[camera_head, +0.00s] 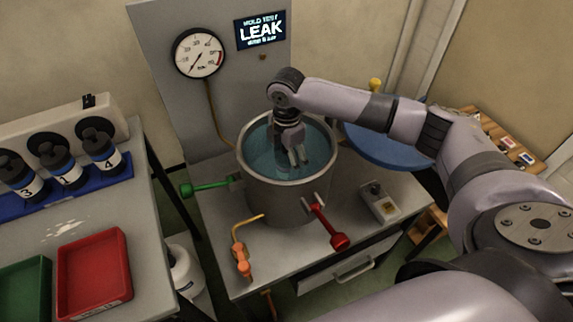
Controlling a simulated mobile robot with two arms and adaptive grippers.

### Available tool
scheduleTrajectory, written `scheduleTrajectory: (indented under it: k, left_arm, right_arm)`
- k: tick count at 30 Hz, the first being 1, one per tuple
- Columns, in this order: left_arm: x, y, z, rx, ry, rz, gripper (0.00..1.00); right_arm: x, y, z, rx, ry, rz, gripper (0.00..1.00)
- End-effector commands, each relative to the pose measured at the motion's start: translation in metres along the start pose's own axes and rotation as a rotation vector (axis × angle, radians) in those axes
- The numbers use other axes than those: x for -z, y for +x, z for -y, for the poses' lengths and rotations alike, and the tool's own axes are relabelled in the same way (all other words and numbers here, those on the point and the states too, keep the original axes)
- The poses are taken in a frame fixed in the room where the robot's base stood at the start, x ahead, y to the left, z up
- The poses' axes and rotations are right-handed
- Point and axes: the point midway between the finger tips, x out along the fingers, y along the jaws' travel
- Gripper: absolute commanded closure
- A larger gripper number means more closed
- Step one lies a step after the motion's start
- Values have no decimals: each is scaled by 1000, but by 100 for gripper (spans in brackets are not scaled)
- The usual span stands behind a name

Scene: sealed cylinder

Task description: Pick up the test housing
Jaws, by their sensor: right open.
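My right gripper (298,157) points down inside the rim of a grey metal tank (287,203) filled with blue-green water (262,150). Its fingers are apart and I see nothing between them. I cannot make out a test housing in the water; the gripper and the tank wall hide part of the inside. My left gripper does not show.
The tank has green (208,187), red (331,228) and orange (241,256) valve handles. Behind stand a gauge (199,53) and a "LEAK" screen (261,31). A switch box (379,201) is at right. The left table holds labelled bottles (62,165), red (93,275) and green (25,290) trays.

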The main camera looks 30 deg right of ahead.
Motion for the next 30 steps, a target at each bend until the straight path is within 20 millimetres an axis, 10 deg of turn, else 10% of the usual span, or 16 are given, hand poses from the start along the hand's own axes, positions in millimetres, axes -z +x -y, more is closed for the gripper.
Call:
scheduleTrajectory:
  k: [30]
  left_arm:
    - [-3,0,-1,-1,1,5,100]
  right_arm:
    - [0,0,0,0,0,0,86]
